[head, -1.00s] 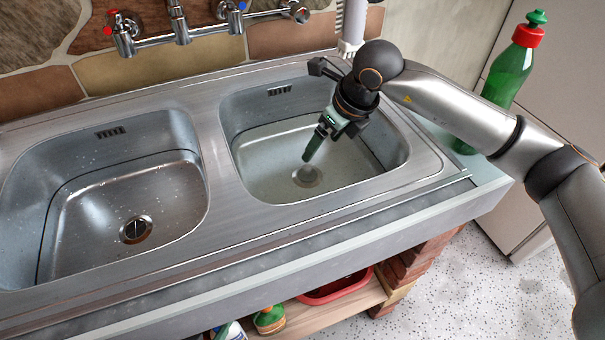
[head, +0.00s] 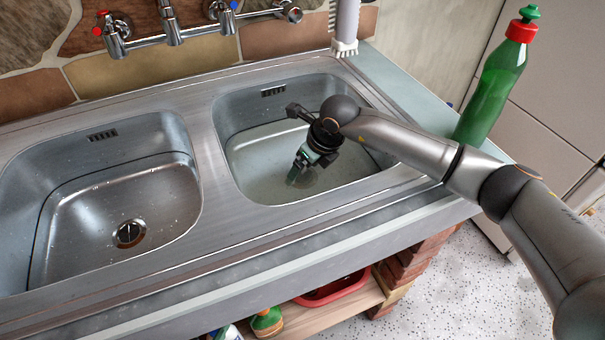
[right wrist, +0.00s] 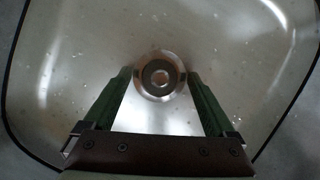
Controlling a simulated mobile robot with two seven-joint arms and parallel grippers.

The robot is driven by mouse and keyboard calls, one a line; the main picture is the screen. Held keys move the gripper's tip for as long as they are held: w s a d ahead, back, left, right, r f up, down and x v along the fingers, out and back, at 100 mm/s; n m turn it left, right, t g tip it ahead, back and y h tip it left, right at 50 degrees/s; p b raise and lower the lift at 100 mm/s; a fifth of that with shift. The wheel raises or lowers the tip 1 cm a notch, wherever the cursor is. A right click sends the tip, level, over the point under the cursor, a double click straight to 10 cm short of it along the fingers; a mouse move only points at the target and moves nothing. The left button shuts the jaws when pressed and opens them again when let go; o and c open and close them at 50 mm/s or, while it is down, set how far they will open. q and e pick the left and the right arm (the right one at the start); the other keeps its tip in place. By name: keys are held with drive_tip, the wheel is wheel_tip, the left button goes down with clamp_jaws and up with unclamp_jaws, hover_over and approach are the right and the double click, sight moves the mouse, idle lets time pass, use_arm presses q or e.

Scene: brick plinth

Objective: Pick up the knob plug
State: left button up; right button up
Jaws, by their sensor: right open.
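In the head view the plug is mostly hidden behind my right gripper (head: 294,178). The right gripper is open and points down into the right basin. In the right wrist view its two green fingers stand apart on either side below the plug, with nothing between them. I cannot tell their exact height above the plug. My left gripper is not in view.
The right basin appears to hold shallow water. The left basin (head: 125,200) is empty with an open drain. Taps (head: 170,30) are at the back. A green bottle (head: 492,95) stands on the right ledge, near my right arm. A white brush (head: 345,30) is behind the basin.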

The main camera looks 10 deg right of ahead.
drive_tip(key=c, duration=1.4)
